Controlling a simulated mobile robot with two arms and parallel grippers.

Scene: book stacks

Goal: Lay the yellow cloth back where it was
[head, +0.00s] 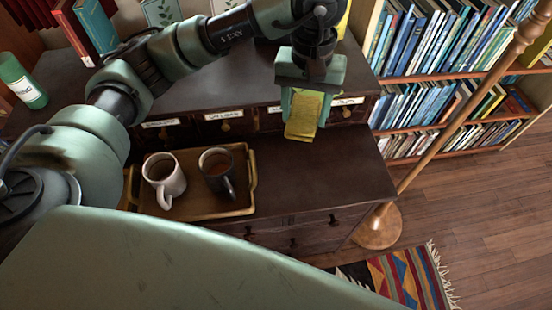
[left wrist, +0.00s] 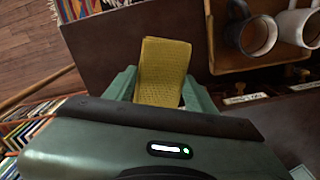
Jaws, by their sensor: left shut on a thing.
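The yellow cloth (head: 303,118) hangs from my left gripper (head: 306,92), in front of the labelled drawers and above the right part of the dark cabinet top (head: 325,175). In the left wrist view the cloth (left wrist: 162,70) sits between the two green fingers of my left gripper (left wrist: 160,92), which is shut on it. The cloth looks folded and hangs down; whether its lower edge touches the cabinet top I cannot tell. My right gripper is in neither view.
A wooden tray (head: 243,207) with a white mug (head: 165,178) and a dark mug (head: 218,175) stands left of the cloth. A lamp pole (head: 440,130) and full bookshelves (head: 437,75) are at the right. The cabinet top right of the tray is clear.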

